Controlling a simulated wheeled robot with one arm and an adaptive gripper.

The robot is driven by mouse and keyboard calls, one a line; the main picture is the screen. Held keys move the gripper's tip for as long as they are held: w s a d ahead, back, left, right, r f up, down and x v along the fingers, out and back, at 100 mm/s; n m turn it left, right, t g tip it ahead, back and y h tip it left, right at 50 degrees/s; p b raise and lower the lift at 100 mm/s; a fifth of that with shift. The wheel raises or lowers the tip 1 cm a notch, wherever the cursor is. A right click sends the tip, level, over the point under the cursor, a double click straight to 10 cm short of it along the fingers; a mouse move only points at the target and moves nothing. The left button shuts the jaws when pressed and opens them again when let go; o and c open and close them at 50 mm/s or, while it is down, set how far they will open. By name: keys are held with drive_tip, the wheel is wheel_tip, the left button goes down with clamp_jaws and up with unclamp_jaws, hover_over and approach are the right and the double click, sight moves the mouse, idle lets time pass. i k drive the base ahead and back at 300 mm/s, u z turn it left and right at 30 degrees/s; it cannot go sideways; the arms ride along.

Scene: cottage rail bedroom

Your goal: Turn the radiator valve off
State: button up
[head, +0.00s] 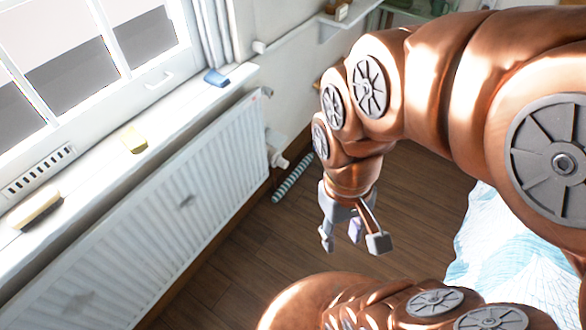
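The white radiator (150,205) is mounted on the wall below the window sill. A white valve (279,160) sticks out low at its right end; its markings and setting are too small to read. My gripper (352,240) hangs over the wooden floor to the right of and nearer than the valve in the picture. Its fingers are spread apart with nothing between them. It is apart from the valve and the radiator.
The window sill (100,170) holds a blue item (216,77), a yellow item (133,140) and a cream item (34,208). A striped roll (294,177) lies on the floor by the valve. A bed with a patterned cover (510,250) is at right. Bare floor (260,245) lies between.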

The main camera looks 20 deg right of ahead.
sight(280, 161)
drive_tip(key=z, duration=0.35)
drive_tip(key=i, duration=0.45)
drive_tip(key=k, duration=0.5)
drive_tip(key=u, duration=0.95)
drive_tip(key=i, duration=0.95)
drive_tip(key=z, duration=1.2)
